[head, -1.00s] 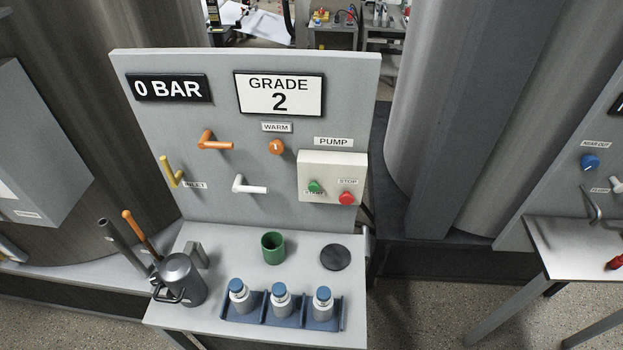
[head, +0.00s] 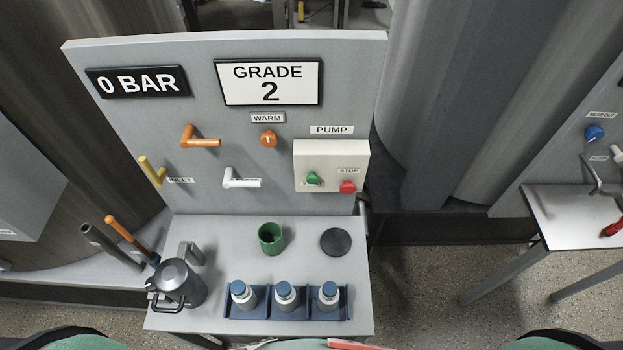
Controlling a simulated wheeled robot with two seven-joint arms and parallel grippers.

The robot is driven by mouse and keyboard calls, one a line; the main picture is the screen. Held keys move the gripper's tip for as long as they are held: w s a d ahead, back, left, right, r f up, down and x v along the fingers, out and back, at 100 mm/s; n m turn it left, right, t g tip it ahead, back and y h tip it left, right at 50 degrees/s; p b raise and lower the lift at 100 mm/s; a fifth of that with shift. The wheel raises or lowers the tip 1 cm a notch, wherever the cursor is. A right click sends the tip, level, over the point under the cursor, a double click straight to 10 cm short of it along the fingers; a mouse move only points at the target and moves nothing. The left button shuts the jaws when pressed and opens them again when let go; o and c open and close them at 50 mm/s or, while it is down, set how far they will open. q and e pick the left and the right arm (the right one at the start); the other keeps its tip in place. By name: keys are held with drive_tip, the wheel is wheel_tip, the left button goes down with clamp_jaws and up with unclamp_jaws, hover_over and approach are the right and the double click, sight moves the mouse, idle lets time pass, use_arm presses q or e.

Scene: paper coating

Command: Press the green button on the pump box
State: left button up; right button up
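The pump box (head: 331,157) is a cream box on the right side of the grey upright panel, under a PUMP label (head: 331,130). Its green button (head: 313,178) is at the lower left of the box face. Its red button (head: 347,187) is at the lower right, under a STOP label. A label by the green button is partly hidden by it. Neither of my grippers shows in the head view, and nothing is touching the box.
The panel bears a 0 BAR display (head: 137,82), a GRADE 2 sign (head: 269,82) and orange, yellow and white handles. The shelf below holds a grey jug (head: 178,284), a green cup (head: 271,238), a black disc (head: 336,242) and a blue rack (head: 256,313) of bottles.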

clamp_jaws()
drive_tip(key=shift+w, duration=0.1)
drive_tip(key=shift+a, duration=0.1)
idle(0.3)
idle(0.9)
